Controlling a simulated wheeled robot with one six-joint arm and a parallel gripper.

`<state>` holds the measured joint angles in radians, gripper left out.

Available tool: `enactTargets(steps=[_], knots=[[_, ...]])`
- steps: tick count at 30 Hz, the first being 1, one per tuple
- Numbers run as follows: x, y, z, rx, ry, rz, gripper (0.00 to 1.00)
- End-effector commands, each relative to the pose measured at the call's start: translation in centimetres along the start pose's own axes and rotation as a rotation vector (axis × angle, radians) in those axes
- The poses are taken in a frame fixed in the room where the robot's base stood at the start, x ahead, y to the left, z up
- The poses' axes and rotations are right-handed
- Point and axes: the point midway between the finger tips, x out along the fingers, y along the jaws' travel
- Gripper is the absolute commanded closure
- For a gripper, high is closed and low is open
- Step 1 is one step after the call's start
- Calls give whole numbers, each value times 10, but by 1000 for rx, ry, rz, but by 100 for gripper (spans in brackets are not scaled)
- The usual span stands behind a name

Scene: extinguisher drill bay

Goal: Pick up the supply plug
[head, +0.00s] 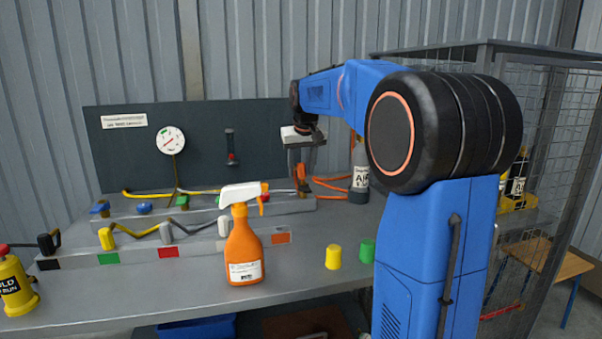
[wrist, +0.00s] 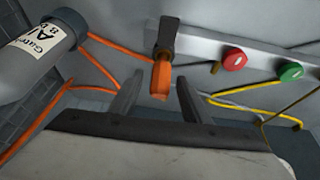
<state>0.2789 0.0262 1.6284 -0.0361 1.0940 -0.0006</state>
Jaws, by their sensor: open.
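An orange plug (wrist: 161,78) with a dark upper part stands at the end of a pale rail in the wrist view. I take it to be the supply plug. In the head view an orange piece (head: 302,178) shows below my gripper (head: 303,150), at the right end of the back rail. In the wrist view my gripper (wrist: 160,92) is open, its two grey fingers pointing toward the plug, one on each side in the picture. Nothing is held. I cannot tell whether the fingertips reach level with the plug.
A grey air cylinder (head: 359,181) with an orange hose (head: 333,184) stands right of the plug; the cylinder (wrist: 35,62) is at left in the wrist view. An orange spray bottle (head: 244,250), a yellow cup (head: 333,257) and a green cup (head: 367,251) stand nearer the bench front.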

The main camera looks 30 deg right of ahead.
Motion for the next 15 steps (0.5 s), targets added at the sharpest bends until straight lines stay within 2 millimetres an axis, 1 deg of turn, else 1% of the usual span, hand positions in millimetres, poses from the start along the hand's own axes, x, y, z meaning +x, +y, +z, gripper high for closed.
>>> enactTargets(steps=[1, 2, 3, 5, 6, 15], knots=[[0, 0, 0, 0, 0, 0, 64], [0, 0, 0, 0, 0, 0, 71], [0, 0, 0, 0, 0, 0, 81], [0, 0, 0, 0, 0, 0, 95], [0, 0, 0, 0, 0, 0, 100], [-2, 0, -1, 0, 1, 0, 100]])
